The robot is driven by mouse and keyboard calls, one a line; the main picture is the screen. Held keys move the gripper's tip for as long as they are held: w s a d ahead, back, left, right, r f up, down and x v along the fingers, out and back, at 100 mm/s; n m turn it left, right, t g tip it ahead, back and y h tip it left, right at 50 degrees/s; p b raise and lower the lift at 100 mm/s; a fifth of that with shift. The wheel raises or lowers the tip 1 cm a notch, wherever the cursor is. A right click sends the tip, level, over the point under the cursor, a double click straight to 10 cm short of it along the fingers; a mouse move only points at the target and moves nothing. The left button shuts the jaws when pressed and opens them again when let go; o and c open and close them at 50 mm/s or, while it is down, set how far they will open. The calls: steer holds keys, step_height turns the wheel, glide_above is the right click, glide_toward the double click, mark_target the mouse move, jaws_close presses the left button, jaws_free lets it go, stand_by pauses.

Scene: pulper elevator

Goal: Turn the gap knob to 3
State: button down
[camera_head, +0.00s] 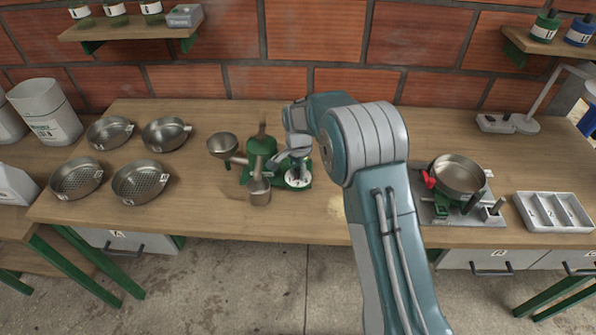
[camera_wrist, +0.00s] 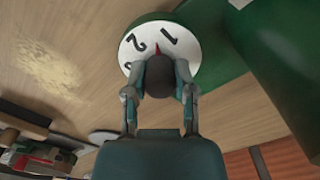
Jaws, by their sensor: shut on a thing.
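The green pulper (camera_head: 262,150) stands on the wooden bench, with a white numbered dial (camera_head: 298,181) at its right front. The same dial (camera_wrist: 190,48) fills the top middle of the wrist view, showing a 1, a 2 and part of another mark at lower left. My gripper (camera_wrist: 161,74) is shut on the dark gap knob (camera_wrist: 160,88), one finger on each side. A red pointer (camera_wrist: 157,51) shows beyond the knob, between the 2 and the 1. In the head view my gripper (camera_head: 297,160) is above the dial and hides the knob.
A metal hopper (camera_head: 222,146) and cup (camera_head: 259,191) sit beside the pulper. Several sieve pans (camera_head: 140,183) stand at left. The bench front near the dial is clear.

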steer(key=n, duration=0.4)
steer(key=shift+w+n, duration=0.15)
steer(key=shift+n, duration=0.25)
steer(key=n, duration=1)
steer(key=shift+a+n, duration=0.1)
steer(key=shift+n, duration=2.1)
steer(key=shift+c, duration=2.2)
jaws_free()
